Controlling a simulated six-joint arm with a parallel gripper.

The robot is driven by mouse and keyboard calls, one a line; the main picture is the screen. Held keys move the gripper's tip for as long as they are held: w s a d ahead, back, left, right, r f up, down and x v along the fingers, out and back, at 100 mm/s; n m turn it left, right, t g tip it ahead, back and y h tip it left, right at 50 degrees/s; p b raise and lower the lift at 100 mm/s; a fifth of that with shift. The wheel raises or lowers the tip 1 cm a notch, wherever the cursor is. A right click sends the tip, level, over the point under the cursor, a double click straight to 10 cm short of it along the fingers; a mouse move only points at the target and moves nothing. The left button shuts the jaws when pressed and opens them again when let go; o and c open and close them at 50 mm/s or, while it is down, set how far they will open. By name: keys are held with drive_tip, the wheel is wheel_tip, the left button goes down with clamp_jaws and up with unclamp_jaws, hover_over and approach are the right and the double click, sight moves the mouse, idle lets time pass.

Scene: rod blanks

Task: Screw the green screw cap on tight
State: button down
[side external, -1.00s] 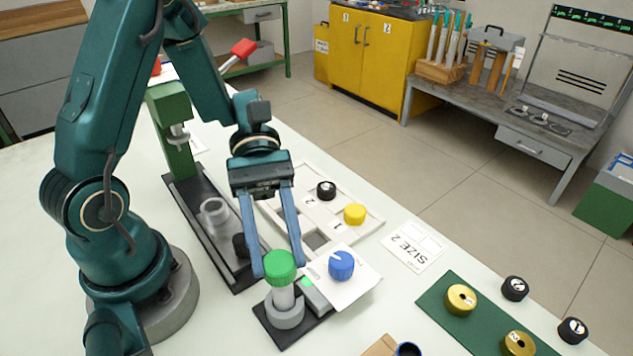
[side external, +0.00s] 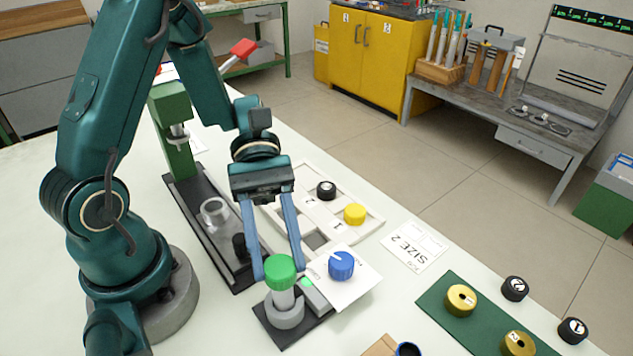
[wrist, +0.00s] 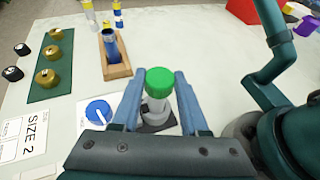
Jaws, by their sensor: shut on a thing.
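The green screw cap (side external: 280,270) sits upright on top of a pale grey post (side external: 284,300) that stands in a round grey holder on a dark base plate. My gripper (side external: 279,272) points down with one blue finger on each side of the cap and is shut on it. In the wrist view the cap (wrist: 160,81) lies between the two fingers (wrist: 158,86), over the post. The thread under the cap is hidden.
A white panel with a blue knob (side external: 341,264) stands close right of the post. Behind is a white tray (side external: 372,226) with a black and a yellow cap. A green mat (side external: 440,302) with gold discs lies right. A green press (side external: 174,130) stands behind.

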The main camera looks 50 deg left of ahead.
drive_tip(key=shift+f, duration=0.45)
idle(1.2)
unclamp_jaws()
drive_tip(key=shift+r, duration=0.15)
idle(0.6)
drive_tip(key=shift+r, duration=3.95)
